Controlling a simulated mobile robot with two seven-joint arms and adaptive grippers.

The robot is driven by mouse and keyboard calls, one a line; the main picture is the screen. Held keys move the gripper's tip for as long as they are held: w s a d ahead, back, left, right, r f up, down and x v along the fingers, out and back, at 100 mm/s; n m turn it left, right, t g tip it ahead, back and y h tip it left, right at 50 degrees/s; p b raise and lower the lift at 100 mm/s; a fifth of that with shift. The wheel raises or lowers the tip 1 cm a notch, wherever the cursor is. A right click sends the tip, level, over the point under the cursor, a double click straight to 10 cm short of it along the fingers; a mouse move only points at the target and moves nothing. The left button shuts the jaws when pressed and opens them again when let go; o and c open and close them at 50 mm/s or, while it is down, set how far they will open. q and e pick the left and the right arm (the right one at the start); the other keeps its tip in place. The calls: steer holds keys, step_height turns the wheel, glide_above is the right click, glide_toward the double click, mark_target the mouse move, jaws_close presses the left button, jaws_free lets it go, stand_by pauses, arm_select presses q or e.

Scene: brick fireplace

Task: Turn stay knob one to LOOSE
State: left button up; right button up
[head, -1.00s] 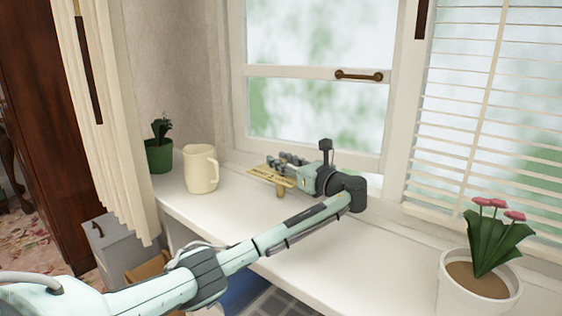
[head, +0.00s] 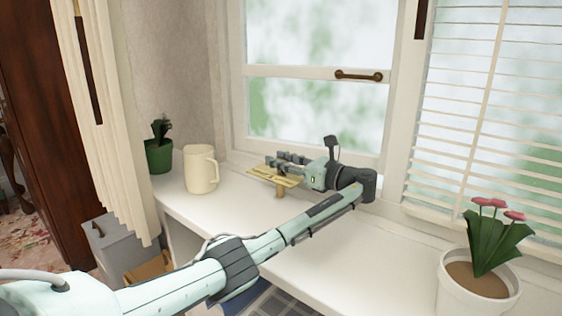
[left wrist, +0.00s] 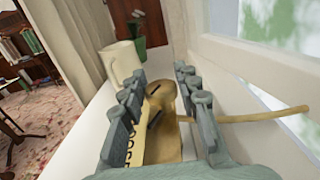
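A brass window-stay fitting with a yellow plate (head: 262,174) stands on a short post on the white sill, near the window. In the left wrist view a rounded brass knob (left wrist: 162,100) with dark marks shows between my fingers. The lettered plate (left wrist: 138,146) is beside it, partly hidden by the left finger, and I cannot read the word in full. A brass rod (left wrist: 265,116) runs right toward the window. My left gripper (head: 281,161) is open, its fingers on either side of the knob; contact is not clear. My right gripper is not in view.
A cream mug (head: 200,170) and a green potted plant (head: 159,152) stand left of the fitting. A white pot with pink flowers (head: 482,285) stands at the right. The window frame (head: 300,72) is close behind my gripper. The sill between is mostly clear.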

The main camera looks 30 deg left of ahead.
arm_select(q)
steer(key=o, duration=0.3)
steer(key=shift+o, duration=0.2)
step_height(320, 180, up, 10)
stand_by(0.4)
steer(key=shift+f, duration=0.1)
